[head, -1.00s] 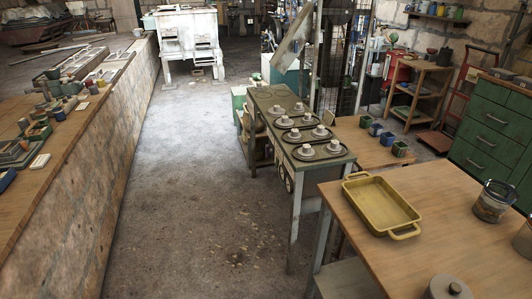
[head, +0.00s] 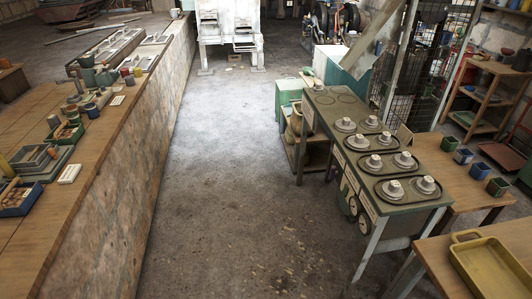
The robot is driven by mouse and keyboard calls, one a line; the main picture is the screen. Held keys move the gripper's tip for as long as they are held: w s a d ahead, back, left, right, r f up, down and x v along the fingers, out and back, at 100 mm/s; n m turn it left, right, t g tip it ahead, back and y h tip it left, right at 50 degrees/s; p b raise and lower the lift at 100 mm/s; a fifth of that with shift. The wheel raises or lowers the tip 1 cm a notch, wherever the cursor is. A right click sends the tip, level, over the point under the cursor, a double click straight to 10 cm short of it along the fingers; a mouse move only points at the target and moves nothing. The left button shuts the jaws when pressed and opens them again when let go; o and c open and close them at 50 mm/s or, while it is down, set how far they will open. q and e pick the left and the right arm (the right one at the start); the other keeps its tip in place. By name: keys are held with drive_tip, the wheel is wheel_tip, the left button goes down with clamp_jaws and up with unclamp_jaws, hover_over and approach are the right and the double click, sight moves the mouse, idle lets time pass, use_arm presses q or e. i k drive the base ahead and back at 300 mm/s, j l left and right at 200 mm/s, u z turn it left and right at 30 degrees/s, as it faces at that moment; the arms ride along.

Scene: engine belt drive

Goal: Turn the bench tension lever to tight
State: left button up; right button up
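A green bench (head: 432,203) stands right of centre in the head view. Its top carries several round pulley-like discs with pale hubs, such as the near disc (head: 427,188). Its left side has pale plates (head: 367,204) and small dark-rimmed wheels (head: 364,223) low down near the front. I cannot make out which part is the tension lever, nor its setting. Neither of my grippers is in view.
Open concrete floor (head: 225,190) lies left of the bench. A long stone-sided counter (head: 120,170) with tools runs along the left. A wooden table with a yellow tray (head: 492,266) is at the near right. A white machine (head: 231,25) stands at the back.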

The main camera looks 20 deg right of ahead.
sight(334, 172)
drive_tip(key=i+j, duration=0.1)
drive_tip(key=i, duration=0.5)
drive_tip(key=i+j+z, duration=0.15)
drive_tip(key=i, duration=0.5)
drive_tip(key=i+j, duration=0.1)
drive_tip(key=i, duration=0.5)
